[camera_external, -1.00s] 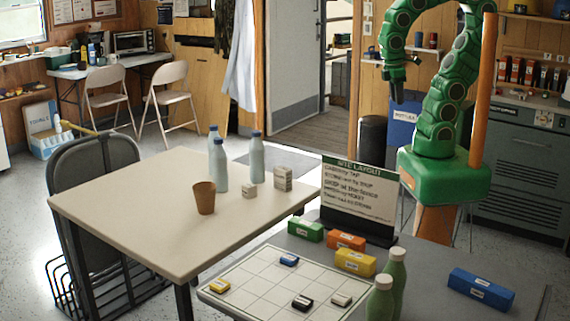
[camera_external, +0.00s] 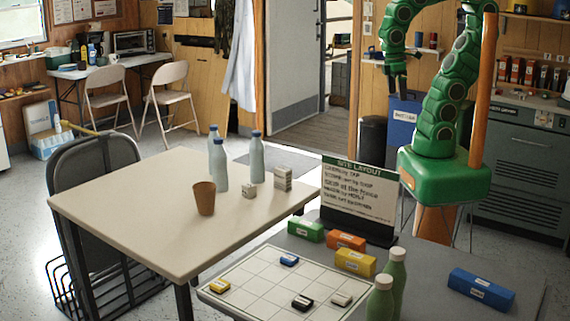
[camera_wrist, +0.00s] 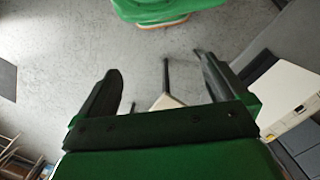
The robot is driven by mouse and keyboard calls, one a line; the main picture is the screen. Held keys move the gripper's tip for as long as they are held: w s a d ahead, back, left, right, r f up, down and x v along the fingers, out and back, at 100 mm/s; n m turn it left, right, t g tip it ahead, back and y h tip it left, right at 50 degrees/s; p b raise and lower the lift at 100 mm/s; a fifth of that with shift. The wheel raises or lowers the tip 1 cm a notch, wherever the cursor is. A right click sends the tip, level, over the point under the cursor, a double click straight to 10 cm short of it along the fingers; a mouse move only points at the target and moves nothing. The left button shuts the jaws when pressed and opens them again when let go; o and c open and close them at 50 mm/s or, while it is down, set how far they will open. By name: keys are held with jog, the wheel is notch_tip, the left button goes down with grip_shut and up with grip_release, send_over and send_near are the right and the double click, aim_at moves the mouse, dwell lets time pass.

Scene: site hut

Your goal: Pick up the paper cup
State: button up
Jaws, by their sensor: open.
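The brown paper cup (camera_external: 204,198) stands upright on the beige table (camera_external: 120,233), in front of the bottles. My gripper (camera_external: 396,85) hangs from my green arm at the upper right, well above and to the right of the cup, and points down. In the wrist view my gripper (camera_wrist: 160,85) shows its two dark fingers wide apart with nothing between them. The cup cannot be made out in the wrist view.
Several pale bottles with blue caps (camera_external: 257,160) and two small boxes (camera_external: 282,178) stand behind and right of the cup. A sign (camera_external: 357,198) stands on the grey table (camera_external: 425,290), with blocks and two green bottles (camera_external: 380,298). The beige table's front left is bare.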

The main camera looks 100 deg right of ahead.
aim_at(198, 203)
jog(key=w+a+r+m+t+y, duration=0.25)
jog(key=w+a, duration=0.35)
jog(key=w, duration=0.4)
jog(key=w+a+r+m+t+y, duration=0.1)
jog(key=w+a+r+m+y, duration=0.3)
jog(key=w, duration=0.6)
jog(key=w+a+r+m+t+y, duration=0.1)
jog(key=w+a+m+y, duration=0.15)
jog(key=w+a, duration=0.6)
jog(key=w+d+f+m+t, duration=0.1)
jog(key=w+d+m+t, duration=0.25)
jog(key=w+m, duration=0.75)
jog(key=w+d+f+m+t, duration=0.1)
jog(key=w+d+m+t, duration=0.3)
jog(key=w, duration=1.4)
jog(key=w+d+f+m+t+h, duration=0.1)
jog(key=w+d+f+m, duration=0.3)
jog(key=w+d+m, duration=0.1)
notch_tip(198, 203, down, 30)
jog(key=shift+d+f, duration=0.1)
jog(key=shift+f, duration=0.1)
jog(key=shift+x, duration=3.5)
jog(key=shift+w+a+f, duration=0.2)
jog(key=shift+w+f, duration=0.05)
jog(key=shift+w, duration=0.1)
jog(key=c, duration=0.9)
